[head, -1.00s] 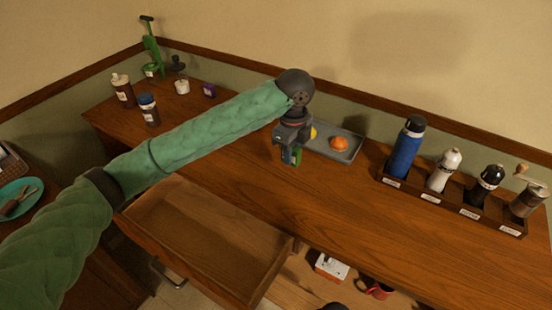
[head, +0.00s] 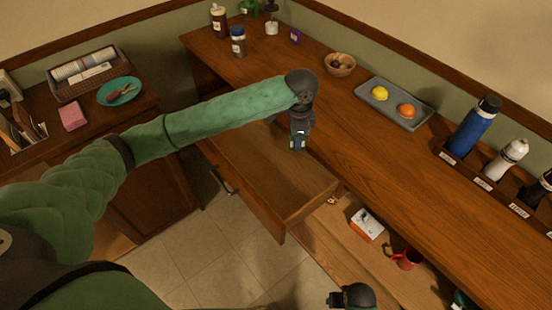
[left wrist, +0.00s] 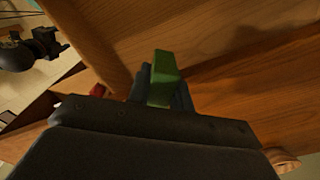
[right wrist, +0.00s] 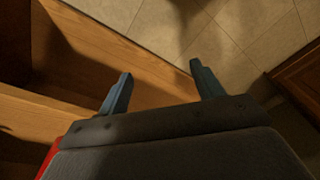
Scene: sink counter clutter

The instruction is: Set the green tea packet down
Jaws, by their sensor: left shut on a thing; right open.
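The green tea packet (left wrist: 163,75) is between the fingers of my left gripper (head: 298,145), seen upright in the left wrist view. My left gripper is shut on it. In the head view the packet is mostly hidden by the gripper, above the open drawer (head: 265,172) near the counter's front edge. My right gripper (right wrist: 160,90) is open and empty, with floor tiles and a wooden edge beyond its fingers. In the head view a dark part of my right arm shows at the bottom.
A grey tray (head: 415,115) holds a lemon (head: 379,94) and an orange (head: 407,111). A small bowl (head: 340,65) stands behind it. A rack (head: 480,182) with a blue bottle (head: 474,128) is at right. A white box (head: 367,225) and red mug (head: 407,258) sit on the lower shelf.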

